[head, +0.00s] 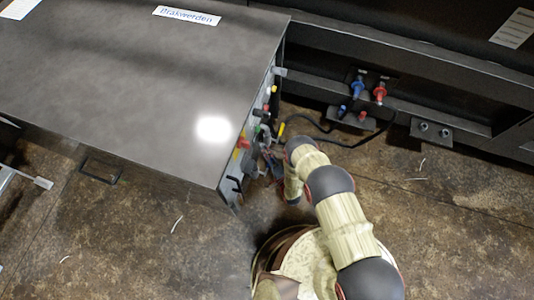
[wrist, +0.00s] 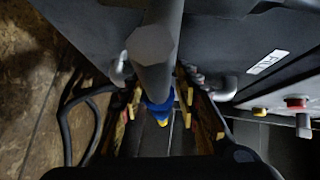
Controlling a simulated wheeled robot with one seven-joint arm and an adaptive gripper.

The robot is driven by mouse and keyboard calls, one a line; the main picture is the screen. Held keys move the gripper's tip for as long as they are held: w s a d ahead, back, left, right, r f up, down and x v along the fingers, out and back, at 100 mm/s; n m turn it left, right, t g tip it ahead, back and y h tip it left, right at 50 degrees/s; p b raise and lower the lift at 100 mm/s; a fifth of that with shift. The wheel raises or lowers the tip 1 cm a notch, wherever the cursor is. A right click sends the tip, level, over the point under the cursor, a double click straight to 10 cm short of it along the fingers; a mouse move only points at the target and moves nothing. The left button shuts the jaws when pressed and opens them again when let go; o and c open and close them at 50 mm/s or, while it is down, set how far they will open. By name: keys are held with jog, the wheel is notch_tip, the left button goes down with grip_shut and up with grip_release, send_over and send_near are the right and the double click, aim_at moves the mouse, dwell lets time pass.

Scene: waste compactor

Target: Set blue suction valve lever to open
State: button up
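In the wrist view a blue part (wrist: 158,104) with a yellow end shows below a thick grey cylinder (wrist: 152,50). It looks like the blue valve lever, but most of it is hidden and its setting cannot be read. My gripper (wrist: 160,92) has its two fingers apart, one on each side of the cylinder and the blue part. I see gaps on both sides, and no clear contact. In the head view my gripper (head: 270,165) is close to the control side of the dark cabinet (head: 130,85); the blue lever cannot be made out there.
Red and yellow controls (head: 243,143) line the cabinet's side by my gripper. A black cable (head: 325,130) runs behind it. Blue and red couplings (head: 357,86) sit on the back frame. The wrist view shows a red button (wrist: 295,102) at right. Brown floor is open at front left.

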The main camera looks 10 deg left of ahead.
jog(key=shift+c, duration=0.2)
jog(key=c, duration=0.7)
grip_shut()
